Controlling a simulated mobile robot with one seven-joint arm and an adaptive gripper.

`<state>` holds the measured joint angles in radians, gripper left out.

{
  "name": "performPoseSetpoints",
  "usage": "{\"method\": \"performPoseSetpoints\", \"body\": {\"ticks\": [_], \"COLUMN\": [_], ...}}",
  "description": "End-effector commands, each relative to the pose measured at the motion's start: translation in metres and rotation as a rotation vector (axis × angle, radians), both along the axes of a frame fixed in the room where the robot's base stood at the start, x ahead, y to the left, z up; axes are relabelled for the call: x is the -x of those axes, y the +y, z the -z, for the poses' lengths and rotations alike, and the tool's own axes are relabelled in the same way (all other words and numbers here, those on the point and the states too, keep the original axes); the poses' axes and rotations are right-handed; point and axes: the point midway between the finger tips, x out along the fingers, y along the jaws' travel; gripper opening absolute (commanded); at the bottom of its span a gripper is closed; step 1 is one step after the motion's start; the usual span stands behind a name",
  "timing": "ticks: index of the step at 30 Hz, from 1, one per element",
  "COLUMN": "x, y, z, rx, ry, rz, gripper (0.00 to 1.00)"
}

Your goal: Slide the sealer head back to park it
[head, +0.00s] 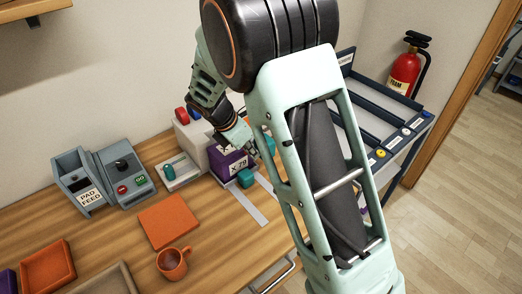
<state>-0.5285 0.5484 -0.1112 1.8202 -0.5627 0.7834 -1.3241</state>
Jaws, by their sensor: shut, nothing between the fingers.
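A purple block with white labels reading about "X-79" (220,167) stands at the back of the wooden bench; it looks like the sealer head. A teal knob (245,178) sticks out at its front. A pale grey strip (252,208) runs from below it toward the bench's front. My gripper (252,146) is shut and empty, pointing down at the top right of the purple block. My arm hides the block's right side, and I cannot tell whether the fingers touch it.
A white box with a red button (182,114) stands behind the block. Left are a teal-handled plate (182,172), a grey control box (124,172) and a "PAD FEED" box (80,187). An orange mat (169,221) and mug (172,264) lie in front. A dark rack (388,106) stands right.

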Motion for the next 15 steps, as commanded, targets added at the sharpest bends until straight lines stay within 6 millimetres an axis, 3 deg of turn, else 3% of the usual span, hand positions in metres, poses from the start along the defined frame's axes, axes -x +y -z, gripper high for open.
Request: {"method": "performPoseSetpoints", "body": {"ticks": [15], "x": [-0.021], "y": [-0.031], "z": [-0.001], "rx": [0.0], "ry": [-0.001], "rz": [0.002], "gripper": [0.0]}}
